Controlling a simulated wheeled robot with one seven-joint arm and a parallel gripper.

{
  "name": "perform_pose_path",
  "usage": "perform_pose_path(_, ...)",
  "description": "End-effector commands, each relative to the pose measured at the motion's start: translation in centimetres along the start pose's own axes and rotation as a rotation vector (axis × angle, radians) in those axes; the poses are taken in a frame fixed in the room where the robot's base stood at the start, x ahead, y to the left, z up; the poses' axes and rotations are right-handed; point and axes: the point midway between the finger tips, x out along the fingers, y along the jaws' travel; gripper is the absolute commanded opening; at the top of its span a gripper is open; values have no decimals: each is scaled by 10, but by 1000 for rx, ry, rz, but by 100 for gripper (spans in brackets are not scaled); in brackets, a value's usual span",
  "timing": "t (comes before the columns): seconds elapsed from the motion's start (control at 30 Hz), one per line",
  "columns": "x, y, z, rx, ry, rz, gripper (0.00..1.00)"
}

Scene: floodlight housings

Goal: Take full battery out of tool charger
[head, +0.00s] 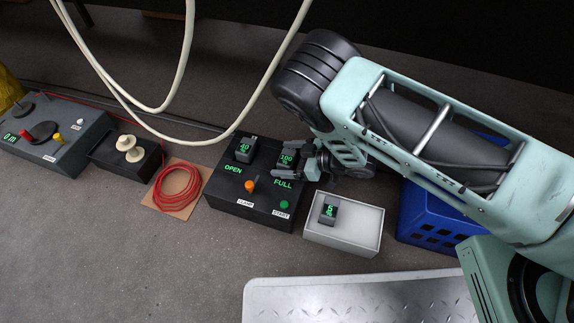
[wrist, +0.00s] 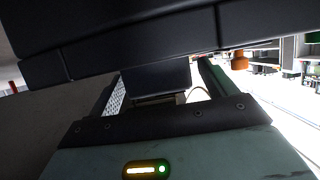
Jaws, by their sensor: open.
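The tool charger (head: 228,194) is a black box on the floor with green displays reading OPEN and FULL, an orange CLAMP lever and a green START button. A battery reading 100 (head: 286,158) stands in its right bay; one reading 40 (head: 244,149) stands in its left bay. My gripper (head: 296,160) is open at the 100 battery, its fingers around or beside it; contact cannot be told. In the wrist view a dark block (wrist: 155,78) shows beyond the wrist; I cannot tell for certain what it is.
A pale tray (head: 368,240) right of the charger holds a low-reading battery (head: 329,209). A blue crate (head: 425,215) stands further right. A red cable coil (head: 177,188) lies left. White cables (head: 185,100) hang behind. A metal plate (head: 380,298) lies in front.

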Motion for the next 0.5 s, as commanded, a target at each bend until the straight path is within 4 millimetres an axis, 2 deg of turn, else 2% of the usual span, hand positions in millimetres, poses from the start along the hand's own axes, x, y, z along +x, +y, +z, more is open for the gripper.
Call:
perform_pose_path(0.17, 0, 0, -1, 0, 0, 0, 84)
perform_pose_path(0.2, 0, 0, -1, -1, 0, 0, 81)
perform_pose_path(0.4, 0, 0, -1, -1, 0, 0, 26)
perform_pose_path(0.5, 0, 0, -1, -1, 1, 0, 26)
